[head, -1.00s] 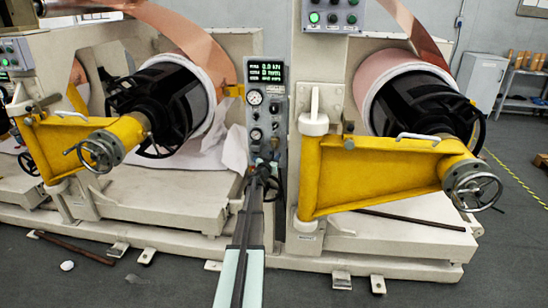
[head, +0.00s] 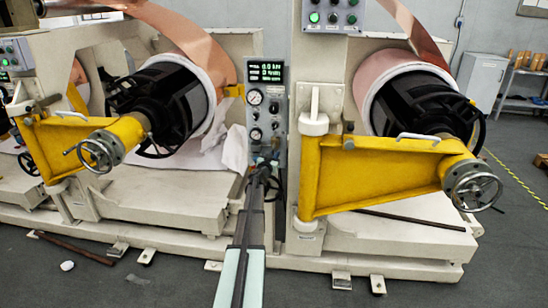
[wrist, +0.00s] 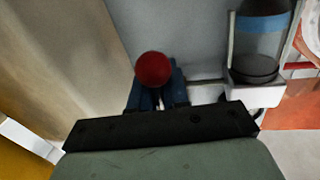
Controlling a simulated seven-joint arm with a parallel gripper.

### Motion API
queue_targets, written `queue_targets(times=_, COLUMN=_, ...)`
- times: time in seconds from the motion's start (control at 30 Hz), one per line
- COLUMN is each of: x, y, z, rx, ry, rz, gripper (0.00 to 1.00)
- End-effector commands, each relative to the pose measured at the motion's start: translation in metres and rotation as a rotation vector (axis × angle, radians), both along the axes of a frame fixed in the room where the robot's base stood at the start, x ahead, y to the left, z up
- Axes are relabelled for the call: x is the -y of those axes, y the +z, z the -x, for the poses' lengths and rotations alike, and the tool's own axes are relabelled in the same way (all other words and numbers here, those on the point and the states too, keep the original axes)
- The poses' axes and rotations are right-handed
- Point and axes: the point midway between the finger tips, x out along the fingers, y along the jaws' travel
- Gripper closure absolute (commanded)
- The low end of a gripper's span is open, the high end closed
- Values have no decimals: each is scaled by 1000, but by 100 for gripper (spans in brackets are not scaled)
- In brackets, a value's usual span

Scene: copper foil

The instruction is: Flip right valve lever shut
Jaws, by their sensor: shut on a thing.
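The grey control panel (head: 267,97) stands on the middle post, with gauges and small valve fittings at its lower end. My gripper (head: 262,168) reaches up to that lower end from the front, and it hides most of the fittings. In the wrist view a red round knob (wrist: 153,68) shows at the tips of my gripper (wrist: 157,92), whose narrow blue fingers are close together. My gripper is shut on what looks like a valve lever, mostly hidden by the fingers and knob. Which way the lever points cannot be told.
A clear bowl with a blue band (wrist: 262,40) stands close to the right of the fingers. Yellow arms with handwheels, the left (head: 80,140) and the right (head: 380,172), flank the panel. White sheet material (head: 235,150) hangs left of the panel. The front floor is mostly clear.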

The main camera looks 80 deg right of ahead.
Motion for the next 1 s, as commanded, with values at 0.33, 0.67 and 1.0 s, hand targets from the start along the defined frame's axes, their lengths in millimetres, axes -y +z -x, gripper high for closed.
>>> queue_targets(times=0.33, x=0, y=0, z=-1, rx=12, ry=0, rz=-1, gripper=100)
queue_targets(times=0.67, x=0, y=0, z=-9, rx=171, ry=1, rz=-2, gripper=100)
queue_targets(times=1.0, x=0, y=4, z=-20, rx=405, ry=2, rz=-2, gripper=100)
